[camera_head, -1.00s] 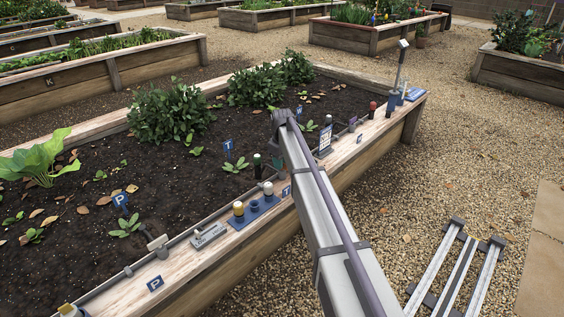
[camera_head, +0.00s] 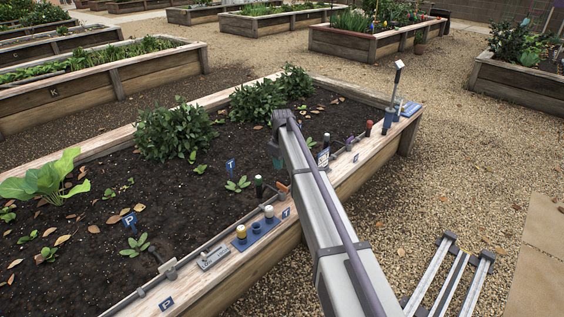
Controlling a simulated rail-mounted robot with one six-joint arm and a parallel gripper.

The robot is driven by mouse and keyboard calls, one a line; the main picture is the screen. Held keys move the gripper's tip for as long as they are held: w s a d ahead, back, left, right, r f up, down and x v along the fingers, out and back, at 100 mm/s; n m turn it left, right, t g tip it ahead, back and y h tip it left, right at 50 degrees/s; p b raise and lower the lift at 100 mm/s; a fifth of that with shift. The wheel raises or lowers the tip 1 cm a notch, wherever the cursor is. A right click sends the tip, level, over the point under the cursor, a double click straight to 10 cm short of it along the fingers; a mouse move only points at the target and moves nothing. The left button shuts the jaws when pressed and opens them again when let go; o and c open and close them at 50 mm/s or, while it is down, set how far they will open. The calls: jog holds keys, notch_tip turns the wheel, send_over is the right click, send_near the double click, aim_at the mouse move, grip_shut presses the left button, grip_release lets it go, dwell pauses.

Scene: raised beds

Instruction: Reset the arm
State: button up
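My arm (camera_head: 325,210) rises from the bottom of the view and reaches over the front edge of the near raised bed (camera_head: 215,285). Its upper end stands above the soil and the front ledge. My gripper does not show clearly; the arm hides what lies beyond its upper end. A small teal piece (camera_head: 277,162) shows just left of the arm, and I cannot tell what it belongs to.
Leafy bushes (camera_head: 175,130) stand behind. Open gravel (camera_head: 440,150) lies to the right.

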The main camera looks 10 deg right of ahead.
jog(key=s+m, duration=0.7)
jog(key=s, duration=3.5)
notch_tip(320, 180, up, 33)
jog(key=w+p, duration=0.1)
jog(key=p, duration=3.2)
jog(key=shift+w, duration=0.2)
jog(key=shift+o, duration=0.2)
